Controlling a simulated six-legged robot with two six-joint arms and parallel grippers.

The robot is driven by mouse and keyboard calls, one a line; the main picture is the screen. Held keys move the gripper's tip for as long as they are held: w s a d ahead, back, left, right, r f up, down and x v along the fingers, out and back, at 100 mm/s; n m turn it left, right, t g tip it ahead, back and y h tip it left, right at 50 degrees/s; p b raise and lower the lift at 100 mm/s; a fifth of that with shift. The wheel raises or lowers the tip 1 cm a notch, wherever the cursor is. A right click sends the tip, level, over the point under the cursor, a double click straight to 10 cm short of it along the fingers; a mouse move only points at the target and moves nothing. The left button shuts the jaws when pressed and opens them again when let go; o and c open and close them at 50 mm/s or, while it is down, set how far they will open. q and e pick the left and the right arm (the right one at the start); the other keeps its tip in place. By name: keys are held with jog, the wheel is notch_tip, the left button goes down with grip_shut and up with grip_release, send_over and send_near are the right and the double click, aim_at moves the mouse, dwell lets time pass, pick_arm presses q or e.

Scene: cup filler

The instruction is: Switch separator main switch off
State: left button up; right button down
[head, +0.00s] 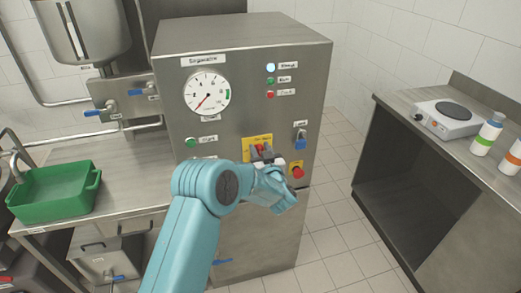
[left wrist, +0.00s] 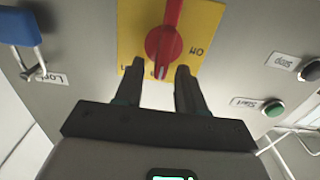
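The separator cabinet (head: 235,90) is a grey metal box with a gauge, lamps and labels. Its main switch is a red rotary knob (head: 260,147) on a yellow plate (head: 249,141). In the left wrist view, which is turned over, the red knob (left wrist: 164,43) stands in line with the gripper on the yellow plate (left wrist: 130,35), with "Off" lettered at its right. My left gripper (head: 267,161) is in front of the switch. In the wrist view its fingers (left wrist: 160,70) are apart, one each side of the knob's near end; contact cannot be told. My right gripper is not in view.
A blue padlock (head: 300,141) hangs right of the switch, above a red button (head: 297,172). A green start button (left wrist: 274,109) is on the panel. A green tub (head: 55,192) stands left. A hot plate (head: 446,118) and bottles (head: 487,134) stand right.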

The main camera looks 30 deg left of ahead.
pick_arm(q)
grip_shut()
jog(key=shift+f+b, duration=0.2)
jog(key=shift+b, duration=0.3)
jog(key=shift+s+a+f+n+b, duration=0.35)
jog(key=shift+n+b, duration=2.65)
jog(key=shift+b, duration=1.45)
jog(key=shift+s+a+f+n+b, duration=0.15)
jog(key=shift+s+f+n+b, duration=0.2)
jog(key=shift+n+b, duration=3.4)
jog(key=shift+s+a+f+n+b, duration=0.35)
jog(key=shift+n+b, duration=1.9)
jog(key=shift+b, duration=2.95)
jog(key=shift+w+d+f, duration=0.1)
jog(key=shift+w, duration=0.05)
grip_release()
